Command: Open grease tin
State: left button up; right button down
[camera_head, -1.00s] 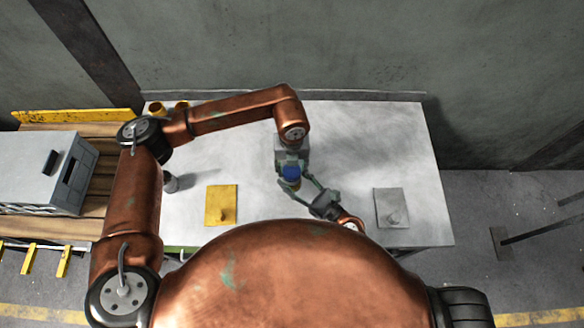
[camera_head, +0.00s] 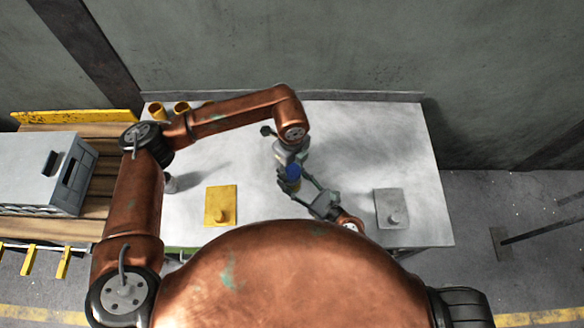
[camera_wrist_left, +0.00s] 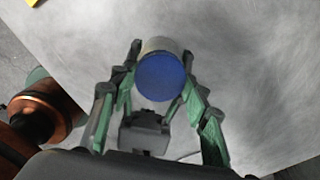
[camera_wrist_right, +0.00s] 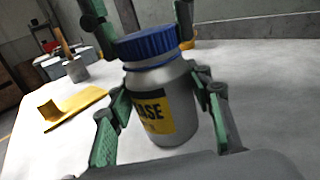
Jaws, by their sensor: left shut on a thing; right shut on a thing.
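The grease tin is a silver jar with a blue lid and a yellow-and-black label (camera_wrist_right: 155,113), upright or slightly tilted in the right wrist view. Its blue lid (camera_head: 293,171) shows over the middle of the table and faces the left wrist camera (camera_wrist_left: 160,77). My right gripper (camera_wrist_right: 160,92) is shut on the tin's body from the near side. My left gripper (camera_wrist_left: 162,58) comes from above and is shut on the lid, with its fingers on either side. The lid sits on the jar; I see no clear gap under it.
A yellow plate with a knob (camera_head: 221,205) lies left of the tin and a grey one (camera_head: 391,208) right. Yellow cups (camera_head: 157,110) stand at the back left. A grey crate (camera_head: 40,175) is beyond the table's left edge. The table's back right is clear.

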aim_at(291, 171)
pick_arm(q)
jog(key=shift+r, duration=0.2)
jog(key=shift+r, duration=0.9)
jog(key=shift+r, duration=2)
pick_arm(e)
jog(key=c, duration=0.9)
grip_release()
